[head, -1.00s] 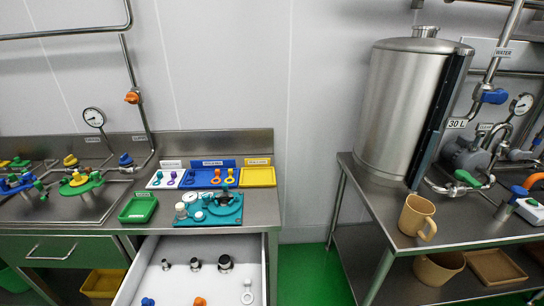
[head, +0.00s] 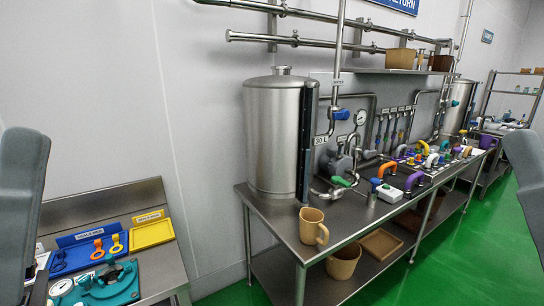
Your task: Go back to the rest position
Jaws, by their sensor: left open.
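My left arm stands upright as a grey link at the left edge of the head view. A small part of my left gripper (head: 30,288) shows low beside it, open, with nothing seen in it; most of it is hidden or cut off. My right arm shows only as a grey link at the right edge, and its gripper is out of view.
A steel bench at lower left bears a blue tray (head: 66,262), a yellow tray (head: 152,234) and a teal fixture (head: 105,285). A steel tank (head: 277,140) and a tan mug (head: 313,227) stand on the long bench. Green floor (head: 450,262) lies open at right.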

